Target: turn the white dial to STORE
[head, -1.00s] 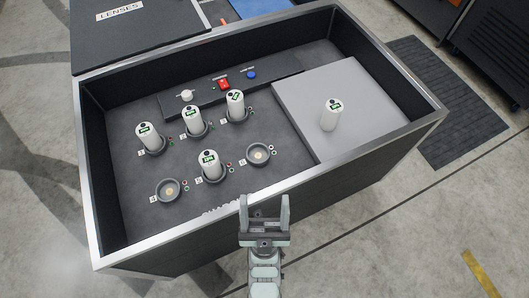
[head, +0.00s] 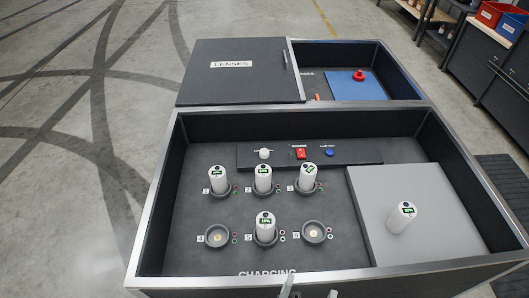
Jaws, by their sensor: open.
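The white dial (head: 264,153) sits on the dark control strip (head: 352,154) at the back of the charging tote. It is upright and small; its pointer and its lettering are too small to read. My gripper (head: 310,292) shows only as two pale fingertips at the bottom edge, apart from each other, with nothing seen between them. It is at the tote's front rim, well in front of the dial and not touching it. The rest of my gripper is out of frame.
A red switch (head: 301,153) and a blue button (head: 329,153) are right of the dial. Several white cylinders, such as the front one (head: 265,228), stand in sockets before the strip. Another cylinder (head: 402,217) is on the grey block (head: 375,190). Tote walls (head: 162,190) surround everything.

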